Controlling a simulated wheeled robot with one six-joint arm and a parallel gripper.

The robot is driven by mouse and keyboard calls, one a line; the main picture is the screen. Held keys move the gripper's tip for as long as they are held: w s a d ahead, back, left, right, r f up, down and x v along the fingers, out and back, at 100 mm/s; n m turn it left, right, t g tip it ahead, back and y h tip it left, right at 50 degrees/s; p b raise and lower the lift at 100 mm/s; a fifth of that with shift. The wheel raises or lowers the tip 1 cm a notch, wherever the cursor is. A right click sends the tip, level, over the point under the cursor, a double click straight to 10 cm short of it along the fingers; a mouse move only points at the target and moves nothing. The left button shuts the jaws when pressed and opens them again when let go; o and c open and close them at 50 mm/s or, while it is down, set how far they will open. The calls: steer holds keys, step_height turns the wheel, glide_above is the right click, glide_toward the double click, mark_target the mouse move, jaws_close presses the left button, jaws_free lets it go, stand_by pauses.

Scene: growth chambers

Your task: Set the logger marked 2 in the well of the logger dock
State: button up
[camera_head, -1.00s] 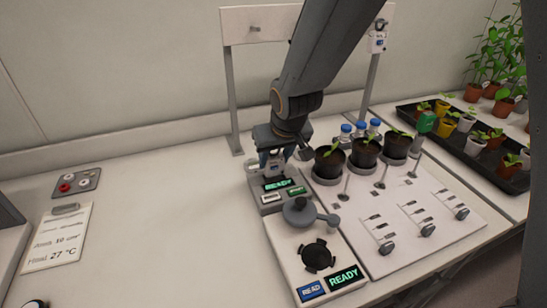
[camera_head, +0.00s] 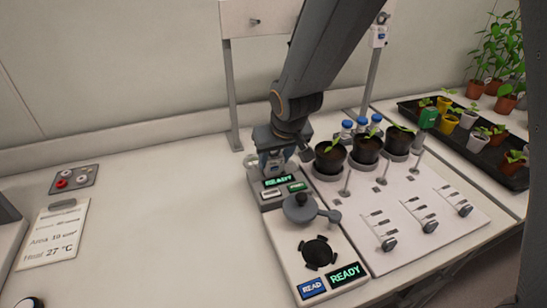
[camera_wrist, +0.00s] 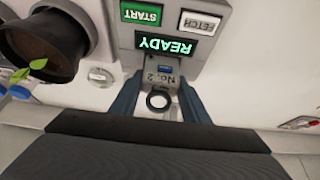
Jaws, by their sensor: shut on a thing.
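My gripper (camera_head: 272,163) is shut on the logger marked 2 (camera_wrist: 162,72), a small grey block labelled "No. 2" with a blue window and a ring. In the wrist view my gripper's fingers (camera_wrist: 158,98) lie along both its sides. The logger dock (camera_head: 271,203) is a grey box with a lit READY display, a green START button and a white FETCH button. The logger is at the dock's edge behind the display. The well is hidden, and I cannot tell whether the logger is seated in it.
A white reader unit (camera_head: 296,262) with a round black holder stands in front of the dock. Potted seedlings (camera_head: 365,149) stand on a white board (camera_head: 440,205) to the right. Another small device (camera_head: 379,36) hangs on the rear post. The bench to the left is mostly clear.

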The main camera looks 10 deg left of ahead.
steer(key=shift+f+b, duration=0.6)
steer(key=shift+f, duration=0.1)
steer(key=o, duration=1.2)
steer(key=shift+c, duration=0.2)
steer(key=v, duration=0.7)
steer(key=shift+s+d+r, duration=0.1)
steer(key=shift+s+r, duration=0.05)
steer(key=shift+r, duration=0.15)
steer(key=w+a+p+v, duration=0.1)
steer(key=p+v, duration=0.7)
steer(key=v, duration=0.1)
steer(key=shift+a+r+p, duration=0.35)
steer(key=shift+r, duration=0.25)
